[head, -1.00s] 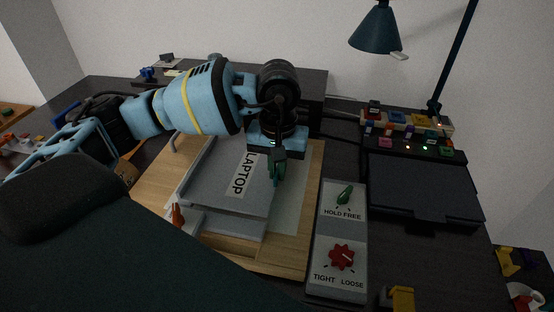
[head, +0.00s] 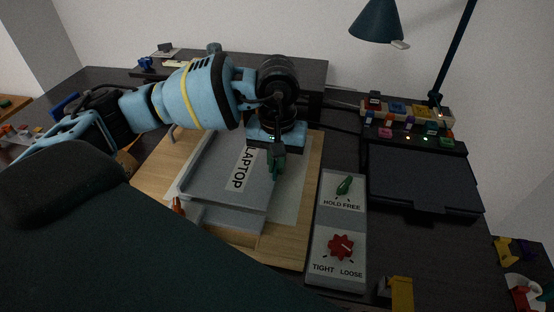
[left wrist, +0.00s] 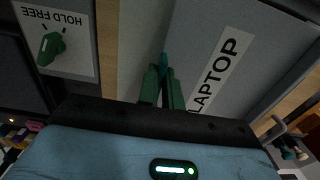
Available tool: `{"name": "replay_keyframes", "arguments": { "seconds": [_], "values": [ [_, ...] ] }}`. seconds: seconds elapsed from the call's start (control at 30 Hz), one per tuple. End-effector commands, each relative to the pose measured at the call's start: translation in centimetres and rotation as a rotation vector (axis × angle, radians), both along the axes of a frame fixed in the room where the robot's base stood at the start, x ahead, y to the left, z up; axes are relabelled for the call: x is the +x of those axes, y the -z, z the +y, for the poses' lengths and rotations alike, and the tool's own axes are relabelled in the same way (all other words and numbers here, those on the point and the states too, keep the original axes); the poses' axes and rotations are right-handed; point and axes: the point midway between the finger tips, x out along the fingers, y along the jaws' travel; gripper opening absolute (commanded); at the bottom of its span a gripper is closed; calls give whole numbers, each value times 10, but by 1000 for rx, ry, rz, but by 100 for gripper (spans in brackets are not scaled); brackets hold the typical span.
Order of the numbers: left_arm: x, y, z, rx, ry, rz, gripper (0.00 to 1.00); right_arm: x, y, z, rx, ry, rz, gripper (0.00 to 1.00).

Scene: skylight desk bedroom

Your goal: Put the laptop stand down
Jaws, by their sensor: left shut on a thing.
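The grey laptop stand (head: 217,172) with a white LAPTOP label lies over the wooden board (head: 285,245) in the head view, with a flat upper plate above a lower base. A pale sheet (head: 292,195) shows beside it on the board. My left gripper (head: 277,172) points down at the stand's right edge, its green fingers shut on that edge. In the left wrist view the fingers (left wrist: 162,88) meet at the edge of the stand (left wrist: 215,45). I cannot tell whether the stand's base touches the board everywhere. My right gripper is not in view.
A grey panel (head: 325,225) with a green HOLD/FREE lever (head: 344,186) and a red TIGHT/LOOSE knob (head: 340,247) stands right of the board. A dark closed case (head: 425,180), a lamp (head: 377,22) and colourful blocks (head: 397,108) are farther right. A yellow piece (head: 401,293) lies at the front.

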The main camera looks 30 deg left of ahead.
Motion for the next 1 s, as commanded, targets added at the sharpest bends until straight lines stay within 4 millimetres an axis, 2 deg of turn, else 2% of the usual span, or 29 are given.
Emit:
{"name": "replay_keyframes", "arguments": {
  "seconds": [0.37, 0.4, 0.6, 0.9, 1.0],
  "values": [
    [0, 5, 0, 0, -1, -1, 0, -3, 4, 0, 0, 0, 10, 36],
    [0, 5, 0, 1, -1, -2, 10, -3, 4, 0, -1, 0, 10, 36],
    [0, 5, 0, 1, 0, -2, 32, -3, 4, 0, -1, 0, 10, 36],
    [0, 6, 0, 0, 0, 1, 32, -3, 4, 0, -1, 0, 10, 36],
    [1, -4, 0, -1, 0, -3, 32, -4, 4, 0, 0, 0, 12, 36]
  ]
}}
